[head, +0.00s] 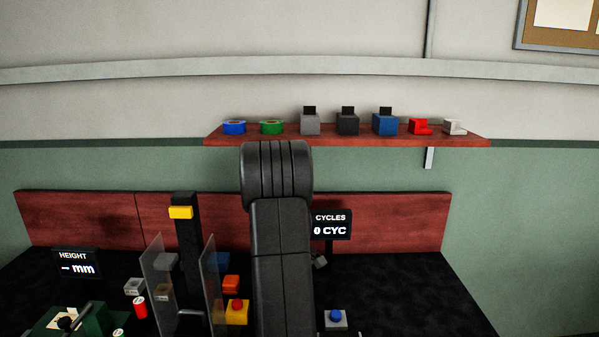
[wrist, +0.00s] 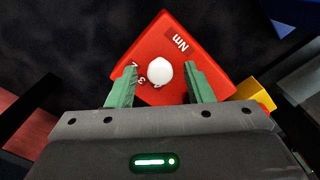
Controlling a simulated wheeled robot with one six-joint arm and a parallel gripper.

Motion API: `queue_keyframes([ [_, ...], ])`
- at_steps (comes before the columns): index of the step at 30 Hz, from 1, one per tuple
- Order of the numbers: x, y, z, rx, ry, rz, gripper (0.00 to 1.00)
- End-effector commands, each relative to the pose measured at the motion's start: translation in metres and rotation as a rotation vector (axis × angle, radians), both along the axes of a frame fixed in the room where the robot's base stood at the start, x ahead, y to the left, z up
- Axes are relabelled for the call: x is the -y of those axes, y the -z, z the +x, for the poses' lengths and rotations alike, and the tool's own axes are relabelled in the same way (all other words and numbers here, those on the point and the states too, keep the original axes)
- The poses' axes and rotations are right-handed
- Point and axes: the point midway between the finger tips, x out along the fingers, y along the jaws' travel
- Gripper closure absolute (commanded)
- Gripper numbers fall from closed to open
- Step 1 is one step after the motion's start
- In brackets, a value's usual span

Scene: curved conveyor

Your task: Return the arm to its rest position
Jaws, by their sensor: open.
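My gripper (wrist: 160,76) shows in the wrist view with its two green fingers apart and nothing held between them. A red box (wrist: 188,45) marked "Nm" lies beyond the fingers, turned at an angle. Its round white knob (wrist: 160,71) appears between the fingertips, with a gap on each side; I cannot tell how far below them it is. In the head view my dark arm (head: 281,240) rises in the middle and hides part of the bench. My gripper is out of sight there.
A red-brown shelf (head: 340,136) holds several small items. On the dark bench (head: 410,285) are clear panels (head: 211,270), a yellow box with a red button (head: 237,312), a blue button (head: 336,316), a CYCLES display (head: 330,224) and a HEIGHT display (head: 75,263). The bench's right side is clear.

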Motion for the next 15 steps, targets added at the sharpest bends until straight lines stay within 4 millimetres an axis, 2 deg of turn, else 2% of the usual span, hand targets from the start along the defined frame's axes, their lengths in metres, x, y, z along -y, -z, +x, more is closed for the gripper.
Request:
queue_keyframes([
  [15,0.0,0.0,0.0,0.0,0.378,0.0,0.53],
])
